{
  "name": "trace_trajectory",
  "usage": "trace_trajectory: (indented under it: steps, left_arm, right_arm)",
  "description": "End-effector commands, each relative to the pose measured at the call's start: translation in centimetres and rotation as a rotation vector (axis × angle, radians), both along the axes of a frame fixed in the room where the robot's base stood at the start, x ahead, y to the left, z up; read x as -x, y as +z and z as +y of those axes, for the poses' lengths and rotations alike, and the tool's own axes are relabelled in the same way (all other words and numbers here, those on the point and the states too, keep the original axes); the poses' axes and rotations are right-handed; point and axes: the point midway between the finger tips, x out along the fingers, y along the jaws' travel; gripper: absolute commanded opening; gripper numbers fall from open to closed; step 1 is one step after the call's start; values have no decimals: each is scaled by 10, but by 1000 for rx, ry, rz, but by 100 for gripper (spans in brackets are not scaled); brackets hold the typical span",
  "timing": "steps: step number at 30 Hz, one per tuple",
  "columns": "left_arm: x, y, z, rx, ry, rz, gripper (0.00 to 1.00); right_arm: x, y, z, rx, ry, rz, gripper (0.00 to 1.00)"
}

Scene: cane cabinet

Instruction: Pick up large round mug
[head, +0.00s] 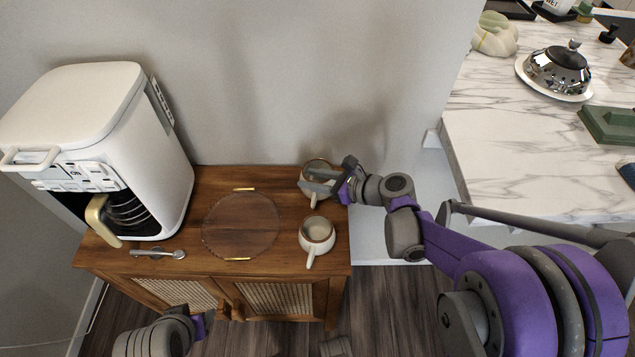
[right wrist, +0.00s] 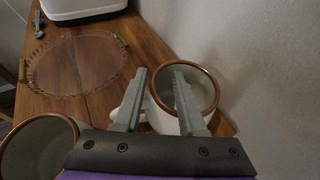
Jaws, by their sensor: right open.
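Two round cream mugs with brown rims stand on the wooden cabinet top. The back mug (head: 318,166) is near the wall and partly covered by my right gripper (head: 312,180). It also shows in the right wrist view (right wrist: 204,88). The front mug (head: 317,232) stands nearer the cabinet's front edge, its handle toward the front; it is cut off at lower left in the wrist view (right wrist: 35,150). I cannot tell which is the large one. My right gripper (right wrist: 160,72) is open, its fingers over the back mug's near side, a pale part between them.
A clear round plate (head: 241,226) lies left of the mugs on the cabinet (head: 185,215). A white coffee machine (head: 90,130) stands at the left, with a metal utensil (head: 160,253) before it. The wall is close behind. A marble counter (head: 520,150) is at right.

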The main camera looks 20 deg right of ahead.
Motion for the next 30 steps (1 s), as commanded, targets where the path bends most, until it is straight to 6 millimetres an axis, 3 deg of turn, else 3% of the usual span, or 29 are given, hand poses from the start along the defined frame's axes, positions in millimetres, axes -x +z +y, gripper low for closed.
trace_trajectory:
  steps: [8,12,15,30]
  left_arm:
    - [0,0,0,0,0,0,50]
    - [0,0,0,0,0,0,50]
    - [0,0,0,0,0,0,50]
    - [0,0,0,0,0,0,50]
  right_arm:
    - [-2,-1,2,0,-1,0,39]
    - [-2,-1,2,0,-1,0,13]
    - [-2,-1,2,1,-1,0,0]
    - [-2,-1,1,2,-1,0,0]
